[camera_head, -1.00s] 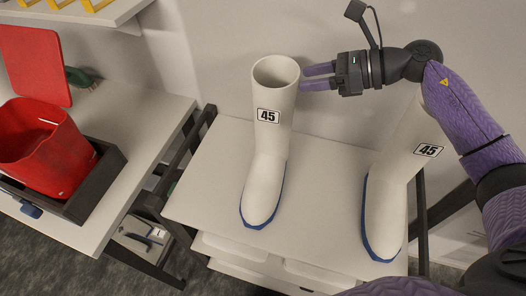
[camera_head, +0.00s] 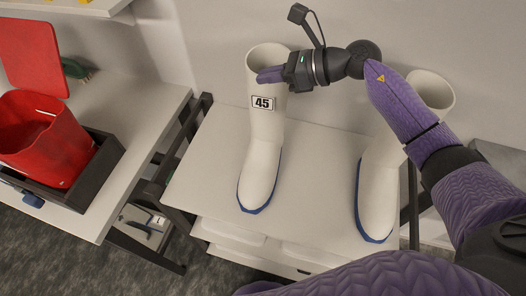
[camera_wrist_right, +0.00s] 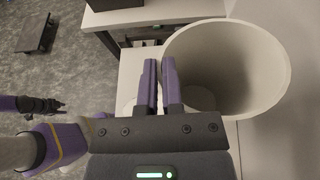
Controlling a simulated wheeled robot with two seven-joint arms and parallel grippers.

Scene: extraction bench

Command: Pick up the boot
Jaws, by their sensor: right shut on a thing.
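Two white rubber boots with blue soles stand upright on a small white table (camera_head: 310,160). The left boot (camera_head: 262,150) carries a "45" label. My right gripper (camera_head: 270,75) is at its top and shut on its rim. In the right wrist view the purple fingers (camera_wrist_right: 160,85) sit close together at the edge of the wide round boot opening (camera_wrist_right: 225,70). The boot's sole still appears to rest on the table. The right boot (camera_head: 378,190) is partly hidden behind my right arm.
On the left, a white bench (camera_head: 125,135) holds a red bin (camera_head: 45,140) in a dark tray (camera_head: 95,170). A red panel (camera_head: 35,55) stands behind it. A wall is close behind the boots. Table surface is free between the boots.

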